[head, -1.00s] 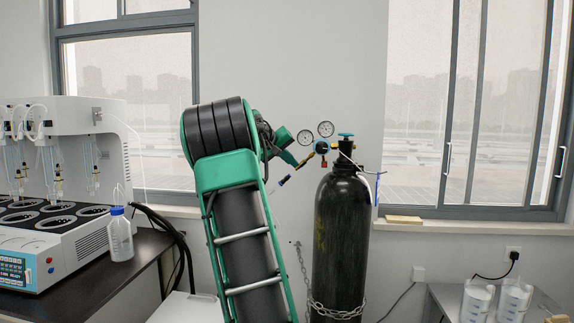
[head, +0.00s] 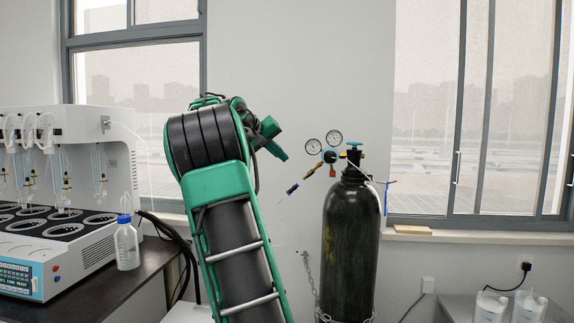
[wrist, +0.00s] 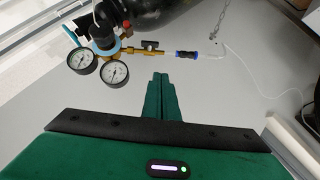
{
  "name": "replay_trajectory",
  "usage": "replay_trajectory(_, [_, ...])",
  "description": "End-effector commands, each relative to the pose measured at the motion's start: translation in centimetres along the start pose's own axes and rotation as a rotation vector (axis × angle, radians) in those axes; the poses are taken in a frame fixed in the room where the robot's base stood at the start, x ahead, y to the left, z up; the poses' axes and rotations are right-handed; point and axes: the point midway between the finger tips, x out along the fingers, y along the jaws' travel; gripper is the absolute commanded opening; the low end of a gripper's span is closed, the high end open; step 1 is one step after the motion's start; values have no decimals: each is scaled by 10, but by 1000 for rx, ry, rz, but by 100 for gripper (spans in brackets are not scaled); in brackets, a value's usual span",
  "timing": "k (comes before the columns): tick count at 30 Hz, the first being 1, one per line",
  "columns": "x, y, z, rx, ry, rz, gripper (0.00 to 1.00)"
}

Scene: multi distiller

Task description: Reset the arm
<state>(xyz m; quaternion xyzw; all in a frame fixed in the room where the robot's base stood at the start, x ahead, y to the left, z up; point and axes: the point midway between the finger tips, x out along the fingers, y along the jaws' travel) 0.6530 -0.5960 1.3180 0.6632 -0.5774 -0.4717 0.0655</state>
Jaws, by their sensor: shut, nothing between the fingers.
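My gripper (wrist: 161,92) shows in the wrist view as two green fingers pressed together, with nothing between them. In the head view my green and black arm stands in the middle, bent at the top, and part of the wrist shows at its upper right. The fingertips are hard to make out there. The gripper is apart from the regulator (head: 333,157) of the black gas cylinder (head: 348,240). In the wrist view the regulator's two gauges (wrist: 98,68) and the blue-ended hose fitting (wrist: 187,55) lie beyond the fingers, at the upper left and top.
The distiller (head: 70,190) stands on a dark bench at the left, with a blue-capped bottle (head: 127,246) beside it. A chain (head: 309,275) hangs by the cylinder. Two beakers (head: 508,307) stand on a low table at the right. Wall and windows are behind.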

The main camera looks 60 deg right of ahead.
Motion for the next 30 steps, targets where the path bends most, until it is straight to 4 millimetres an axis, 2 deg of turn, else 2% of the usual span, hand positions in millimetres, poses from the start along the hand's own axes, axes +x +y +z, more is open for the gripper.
replay_trajectory(3, [-18, -2, -1, -1, 3, -2, 0])
replay_trajectory(9, [-32, -4, -1, 0, 3, -2, 0])
replay_trajectory(20, [-31, -5, 5, 0, -7, -17, 0])
replay_trajectory(23, [-20, -12, 25, 0, -39, -70, 0])
replay_trajectory(26, [-7, -28, 61, -4, -90, -166, 0])
replay_trajectory(30, [-2, -63, 127, -19, -173, -325, 0])
